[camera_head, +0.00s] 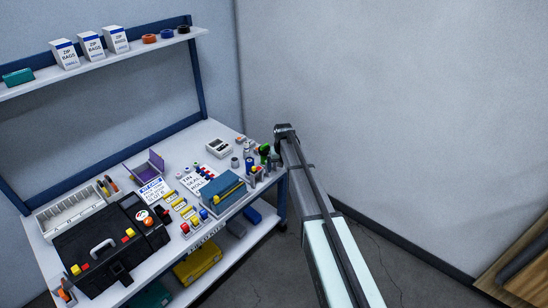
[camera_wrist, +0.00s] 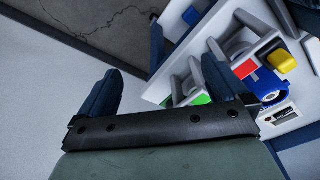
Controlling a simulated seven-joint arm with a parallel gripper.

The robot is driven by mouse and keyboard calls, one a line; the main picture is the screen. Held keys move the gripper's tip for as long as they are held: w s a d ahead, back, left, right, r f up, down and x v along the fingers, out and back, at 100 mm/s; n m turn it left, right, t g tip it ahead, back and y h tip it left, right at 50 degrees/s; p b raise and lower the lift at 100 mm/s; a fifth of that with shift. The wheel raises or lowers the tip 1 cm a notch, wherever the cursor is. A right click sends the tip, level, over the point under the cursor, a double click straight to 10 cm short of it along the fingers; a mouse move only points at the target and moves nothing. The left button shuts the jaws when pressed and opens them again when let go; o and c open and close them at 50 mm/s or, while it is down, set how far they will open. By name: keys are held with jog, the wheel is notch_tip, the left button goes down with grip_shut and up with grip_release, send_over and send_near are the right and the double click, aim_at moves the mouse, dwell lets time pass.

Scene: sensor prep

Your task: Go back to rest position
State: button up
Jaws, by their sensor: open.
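My gripper (camera_wrist: 162,75) shows in the wrist view, its two dark blue fingers spread apart with nothing between them. Beyond the fingers are the pale wall or surface and the bench edge. A white holder (camera_wrist: 190,85) with green, red, yellow and blue items lies just beyond the right finger. In the head view my arm reaches up from the bottom right to the bench's right end, and I cannot make out the fingers there.
The workbench (camera_head: 215,129) carries a black case (camera_head: 85,250), a blue box (camera_head: 222,187), a purple bin (camera_head: 146,165) and small items. A shelf (camera_head: 130,54) with zip bag boxes hangs above. Open floor (camera_head: 385,255) lies right; a wooden object (camera_head: 525,275) stands bottom right.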

jog(key=w+a+r+m, duration=0.1)
jog(key=w+r+m, duration=0.1)
jog(key=w+r, duration=0.35)
jog(key=w+r+m, duration=0.1)
jog(key=w+r, duration=0.1)
jog(key=w, duration=0.6)
jog(key=w+a+r+m, duration=0.1)
jog(key=w+r+m, duration=0.15)
jog(key=w, duration=0.35)
jog(key=f+m, duration=0.1)
jog(key=f, duration=0.2)
jog(key=f+m+g, duration=0.1)
jog(key=f, duration=0.2)
jog(key=s+f+m, duration=0.1)
jog(key=f, duration=0.2)
jog(key=shift+f+m, duration=0.15)
jog(key=shift+m, duration=0.2)
jog(key=shift+s, duration=0.1)
